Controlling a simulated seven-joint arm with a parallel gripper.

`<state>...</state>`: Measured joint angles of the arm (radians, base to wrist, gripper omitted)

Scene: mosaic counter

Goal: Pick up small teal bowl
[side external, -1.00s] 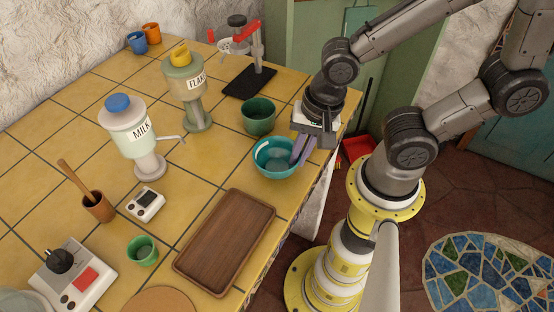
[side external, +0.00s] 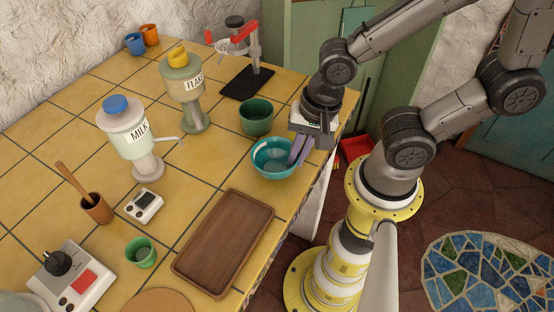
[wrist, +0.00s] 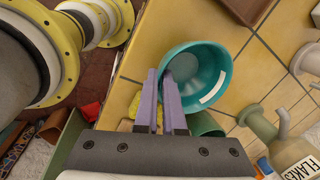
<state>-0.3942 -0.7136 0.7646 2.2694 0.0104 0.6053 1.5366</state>
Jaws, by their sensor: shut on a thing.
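The small teal bowl (side external: 268,166) is upright at the counter's right edge. It also shows in the wrist view (wrist: 218,72), with a pale strip on its inner wall. My gripper (side external: 296,158) points down at the bowl's right side, with its purple fingers close together. In the wrist view the fingers (wrist: 163,85) straddle the near rim, one inside the bowl and one outside. They are shut on the rim. I cannot tell whether the bowl's base is clear of the tiles.
A dark green bowl (side external: 256,118) stands just behind the teal one. A wooden tray (side external: 224,245) lies in front of it. The FLAKES dispenser (side external: 187,95) and MILK dispenser (side external: 130,140) stand to the left. Bare yellow tiles lie left of the teal bowl.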

